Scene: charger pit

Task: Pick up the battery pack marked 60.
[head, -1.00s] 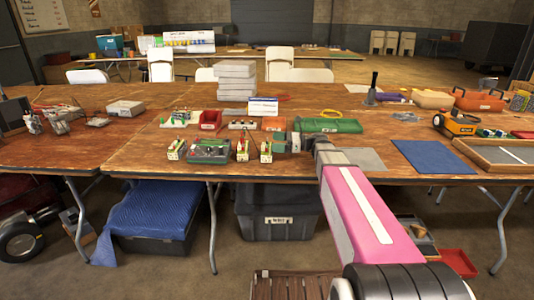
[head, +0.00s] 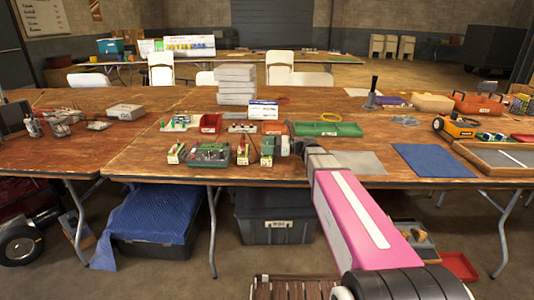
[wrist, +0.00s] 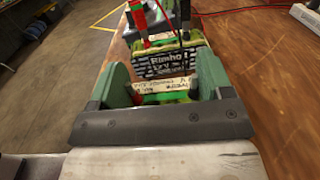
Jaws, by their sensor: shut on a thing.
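Three small battery packs with white and green labels stand along the front of the table: a left one (head: 176,154), a middle one (head: 243,154) and a right one (head: 267,151). Their numbers are too small to read in the head view. My gripper (head: 276,146) is at the right pack, coming in from its right. In the wrist view its green fingers (wrist: 164,78) are closed on a pack (wrist: 160,92) with a pale printed label, whose marking I cannot read. Just beyond it stands another pack (wrist: 165,62) with a dark label and red and black leads.
A green-and-grey device (head: 209,153) sits between the left and middle packs. A red bin (head: 210,123), a green tray (head: 328,129) and a stack of grey boxes (head: 237,84) stand behind. A grey mat (head: 360,163) and a blue mat (head: 432,160) lie flat to the right.

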